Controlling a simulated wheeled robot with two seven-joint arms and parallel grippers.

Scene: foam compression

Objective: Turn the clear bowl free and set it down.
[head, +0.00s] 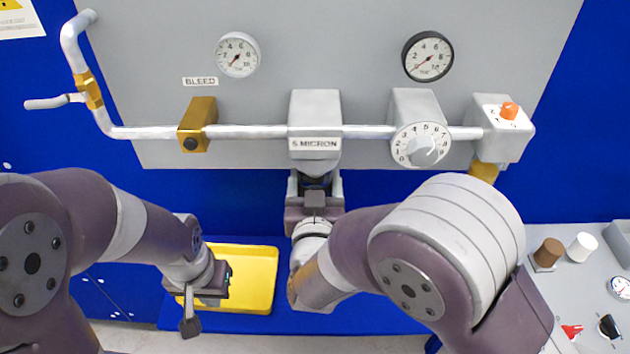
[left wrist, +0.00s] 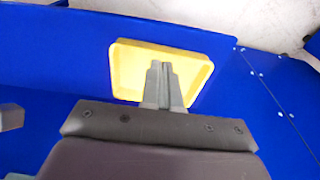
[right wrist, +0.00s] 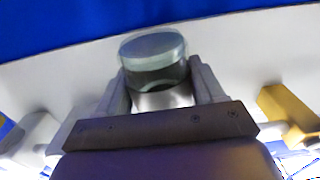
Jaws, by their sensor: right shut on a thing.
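The clear bowl (right wrist: 153,62) sits between the fingers of my right gripper (right wrist: 160,85) in the right wrist view. In the head view, my right gripper (head: 315,185) is shut around the bowl (head: 317,181), directly below the grey housing marked 5 MICRON (head: 315,120). My arm and gripper hide most of the bowl there, and I cannot tell whether it is still joined to the housing. My left gripper (head: 190,325) is empty above the yellow tray (head: 262,252). In the left wrist view its fingers (left wrist: 162,75) are together, with the tray (left wrist: 126,72) beyond them.
A metal pipe (head: 250,132) runs across the grey panel, with a gold bleed block (head: 197,125), a numbered dial (head: 421,146) and two gauges (head: 238,55) (head: 427,56). A lever valve (head: 88,90) stands at left. A control console (head: 590,290) is at right. The yellow tray looks empty.

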